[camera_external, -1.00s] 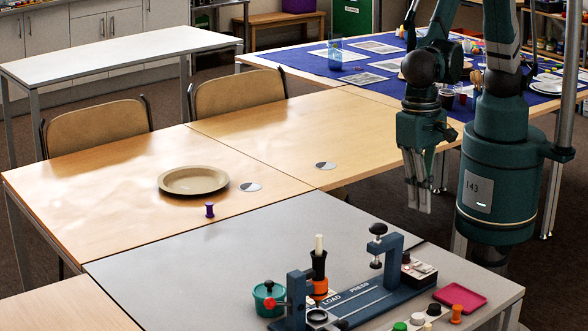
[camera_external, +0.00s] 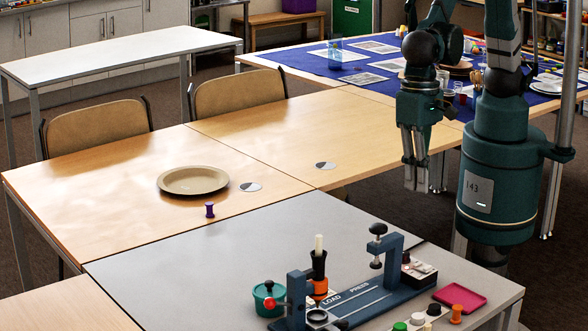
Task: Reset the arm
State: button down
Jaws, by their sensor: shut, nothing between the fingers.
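My gripper (camera_external: 415,186) hangs pointing down at the right, in front of the blue-covered table. Its fingers are shut and hold nothing. It is apart from the tables' objects, and it appears in the picture over the dark floor beyond the grey table's right side. My arm rises above it, with my green base column to its right.
A tan plate (camera_external: 193,181) and a purple spool (camera_external: 209,210) rest on the wooden table (camera_external: 110,215). A press fixture (camera_external: 370,295) stands on the grey table (camera_external: 200,270), with a teal pot (camera_external: 268,298) and pink tray (camera_external: 460,297) nearby. The grey table's left part is clear.

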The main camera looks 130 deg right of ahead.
jog(key=s+d+r+n+t, duration=0.2)
jog(key=s+d+r+n, duration=0.2)
jog(key=s+d, duration=0.3)
jog(key=s+d+r+n+t, duration=0.2)
jog(key=s+d+r+n, duration=0.3)
jog(key=s, duration=0.4)
jog(key=s+d+r+n+t+h, duration=0.1)
jog(key=s+d+r+n+t, duration=0.1)
jog(key=s+d+r+n, duration=0.3)
jog(key=shift+s+d+r+n+t, duration=0.3)
jog(key=shift+s+d+n, duration=0.9)
jog(key=shift+s+d, duration=0.5)
jog(key=shift+w+d+f, duration=0.15)
jog(key=shift+w, duration=0.05)
